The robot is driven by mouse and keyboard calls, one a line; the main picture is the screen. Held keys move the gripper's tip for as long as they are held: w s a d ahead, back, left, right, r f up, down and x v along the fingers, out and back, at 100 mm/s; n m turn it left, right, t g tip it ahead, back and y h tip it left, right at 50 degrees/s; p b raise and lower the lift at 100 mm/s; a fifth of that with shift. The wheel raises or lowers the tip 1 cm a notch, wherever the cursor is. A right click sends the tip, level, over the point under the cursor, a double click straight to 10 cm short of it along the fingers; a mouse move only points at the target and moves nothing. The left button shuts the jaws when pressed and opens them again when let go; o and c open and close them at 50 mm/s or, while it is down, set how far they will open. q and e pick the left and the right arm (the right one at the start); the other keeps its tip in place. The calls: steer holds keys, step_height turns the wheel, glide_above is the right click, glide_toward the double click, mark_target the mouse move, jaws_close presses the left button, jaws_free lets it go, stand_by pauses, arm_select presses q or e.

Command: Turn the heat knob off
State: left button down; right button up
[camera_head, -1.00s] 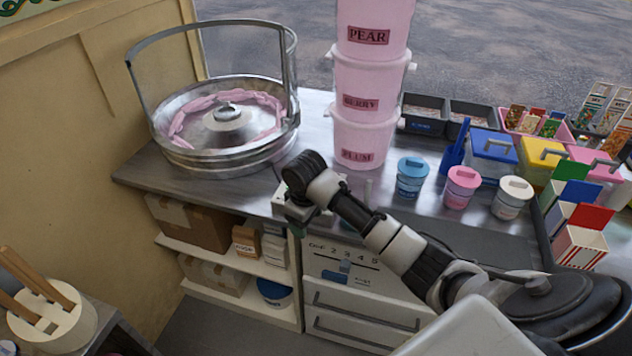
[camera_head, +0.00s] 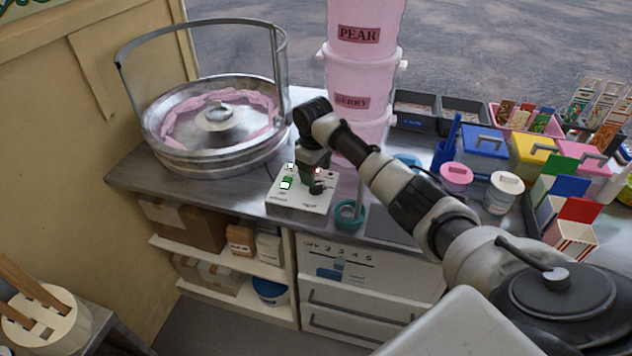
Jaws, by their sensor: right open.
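A white control box (camera_head: 300,199) sits at the front edge of the steel counter. A dark knob (camera_head: 317,188) is on its right half, a lit green switch (camera_head: 286,183) on its left, and a small red light near the back right. My right gripper (camera_head: 312,173) points down just above and behind the knob. It is open, with no object visible in it. Its fingertips are small and partly hidden, so I cannot tell whether they touch the knob. The lettering by the knob is too small to read. My left gripper is not in view.
A candy-floss machine (camera_head: 216,140) with a clear guard stands left of the box. Stacked pink tubs (camera_head: 360,65) stand behind my right arm. A teal ring-shaped item (camera_head: 349,217) sits right of the box. Lidded jars and colourful boxes fill the right side.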

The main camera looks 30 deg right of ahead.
mark_target(316, 187)
step_height(316, 187, down, 5)
steer(key=shift+d, duration=0.1)
stand_by(0.3)
steer(key=c, duration=0.9)
